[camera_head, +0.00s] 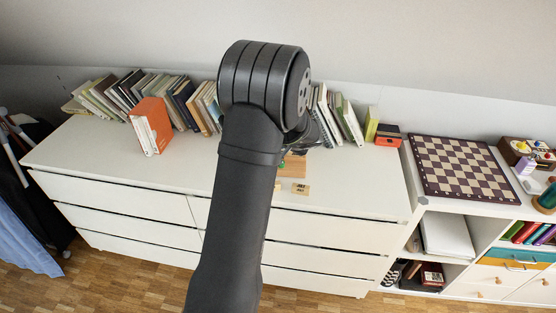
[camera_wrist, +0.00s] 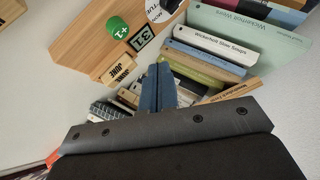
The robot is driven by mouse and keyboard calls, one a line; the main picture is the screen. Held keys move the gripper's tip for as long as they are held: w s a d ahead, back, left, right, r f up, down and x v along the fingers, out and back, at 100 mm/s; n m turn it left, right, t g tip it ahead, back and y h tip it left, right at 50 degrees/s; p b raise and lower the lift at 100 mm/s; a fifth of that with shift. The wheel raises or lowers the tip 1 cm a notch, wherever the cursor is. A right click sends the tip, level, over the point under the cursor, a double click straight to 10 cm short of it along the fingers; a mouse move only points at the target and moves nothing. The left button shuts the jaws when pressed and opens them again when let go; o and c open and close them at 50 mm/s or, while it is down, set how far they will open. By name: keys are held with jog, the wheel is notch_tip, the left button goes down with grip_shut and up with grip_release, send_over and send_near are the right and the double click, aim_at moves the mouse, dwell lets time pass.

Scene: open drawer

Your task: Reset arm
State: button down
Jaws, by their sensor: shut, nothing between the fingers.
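My arm rises in the middle of the head view, with its dark elbow in front of the white dresser (camera_head: 130,152). The arm hides my gripper there. In the wrist view the two blue-grey fingers of my gripper (camera_wrist: 158,72) are together, with nothing between them. They point toward a row of books (camera_wrist: 215,58) and a wooden calendar stand (camera_wrist: 120,40) with a green disc. The dresser's drawers look shut in the head view, though the arm covers part of the fronts.
Books (camera_head: 150,98) lean along the wall on the dresser, with an orange-covered book (camera_head: 151,126) in front. A small wooden block (camera_head: 300,188) lies near the front edge. A chessboard (camera_head: 466,167) lies on the lower unit at right. The dresser top's left front is clear.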

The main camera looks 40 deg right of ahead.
jog(key=shift+f, duration=1.2)
notch_tip(320, 180, up, 6)
